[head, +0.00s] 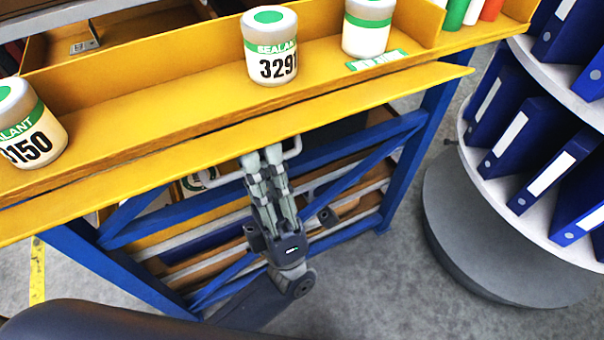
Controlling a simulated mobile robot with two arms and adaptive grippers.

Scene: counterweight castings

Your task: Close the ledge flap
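The ledge flap (140,178) is a long yellow strip along the front edge of the yellow ledge (165,95). It sticks out toward me, with a thin dark gap between it and the ledge. A pale bar handle (294,149) shows under the flap's front edge, partly hidden by my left gripper. My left gripper (263,157) points up at the flap, its fingertips at the handle just below the edge. Its two fingers lie close side by side. I cannot tell whether they grip the handle. My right gripper is not in view.
Sealant jars (270,60) stand on the ledge, one at the far left (28,130) and another further right (368,28). A blue frame (405,165) with shelves is below. A round rack of blue binders (540,180) stands at right. Grey floor is clear between.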

